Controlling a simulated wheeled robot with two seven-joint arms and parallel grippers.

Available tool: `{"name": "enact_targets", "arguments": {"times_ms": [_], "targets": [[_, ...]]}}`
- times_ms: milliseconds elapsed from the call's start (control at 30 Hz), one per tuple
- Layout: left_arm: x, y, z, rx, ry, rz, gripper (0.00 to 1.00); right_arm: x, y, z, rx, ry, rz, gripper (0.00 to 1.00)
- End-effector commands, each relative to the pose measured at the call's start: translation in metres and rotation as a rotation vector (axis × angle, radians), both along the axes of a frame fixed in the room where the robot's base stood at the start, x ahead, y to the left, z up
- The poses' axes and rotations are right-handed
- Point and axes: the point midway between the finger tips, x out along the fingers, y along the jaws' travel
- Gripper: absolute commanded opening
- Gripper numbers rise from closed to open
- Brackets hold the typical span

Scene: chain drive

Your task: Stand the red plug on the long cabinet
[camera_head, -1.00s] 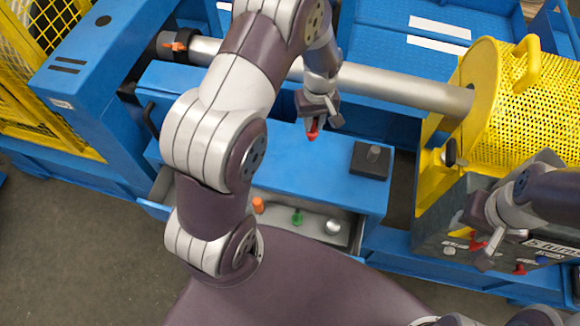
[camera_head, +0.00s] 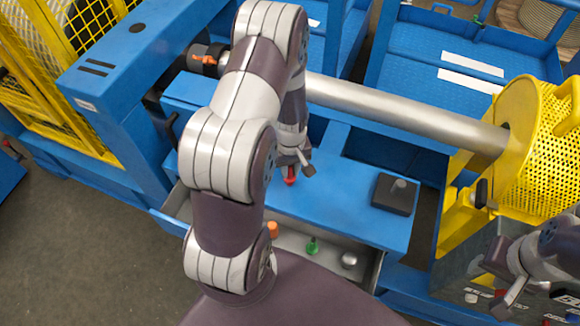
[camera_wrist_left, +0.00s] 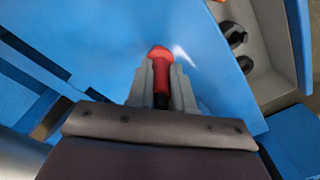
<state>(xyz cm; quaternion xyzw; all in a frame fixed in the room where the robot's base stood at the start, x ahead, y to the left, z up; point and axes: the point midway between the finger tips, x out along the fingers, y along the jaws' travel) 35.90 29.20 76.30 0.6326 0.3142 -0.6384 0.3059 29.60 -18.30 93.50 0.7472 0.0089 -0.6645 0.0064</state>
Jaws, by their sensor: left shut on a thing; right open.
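The red plug (camera_head: 290,180) is held between the fingers of my left gripper (camera_head: 293,166), over the blue top of the long cabinet (camera_head: 335,205). In the left wrist view the plug (camera_wrist_left: 160,62) sits between the shut fingers (camera_wrist_left: 161,85), its red rounded end pointing out and its dark part between them. The cabinet's blue top (camera_wrist_left: 205,60) lies beyond the plug. Any gap between plug and top cannot be told. My right gripper (camera_head: 506,283) is open at the right, by the grey front of the yellow-guarded unit.
The cabinet's open drawer (camera_head: 330,254) holds an orange piece (camera_head: 272,229), a green piece (camera_head: 312,246) and a silver knob (camera_head: 349,260). A dark block with a knob (camera_head: 394,194) stands at the top's right end. A metal shaft (camera_head: 405,113) runs behind.

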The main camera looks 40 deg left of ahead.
Motion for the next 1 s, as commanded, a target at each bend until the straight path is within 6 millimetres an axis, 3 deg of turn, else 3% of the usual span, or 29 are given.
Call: {"name": "enact_targets", "arguments": {"times_ms": [267,300,367,400,733,1000], "targets": [[0.0,0.0,-0.003,0.001,-0.001,0.0,0.0,0.0,0.0,-0.002,0.0,0.0,0.0,0.43],[0.0,0.0,-0.003,0.0,0.0,0.0,0.24,0.0,0.0,-0.002,0.0,0.0,0.0,0.43],[0.0,0.0,-0.002,0.0,0.0,0.0,0.44,0.0,0.0,-0.002,0.0,0.0,0.0,0.43],[0.0,0.0,-0.002,0.0,0.0,0.0,0.46,0.0,0.0,-0.002,0.0,0.0,0.0,0.43],[0.001,0.0,0.006,0.001,-0.003,0.0,0.46,0.0,0.0,0.002,0.0,0.0,0.0,0.43],[0.003,0.0,0.074,0.003,-0.006,-0.001,0.46,0.0,0.0,0.008,0.0,0.0,0.0,0.43]]}}
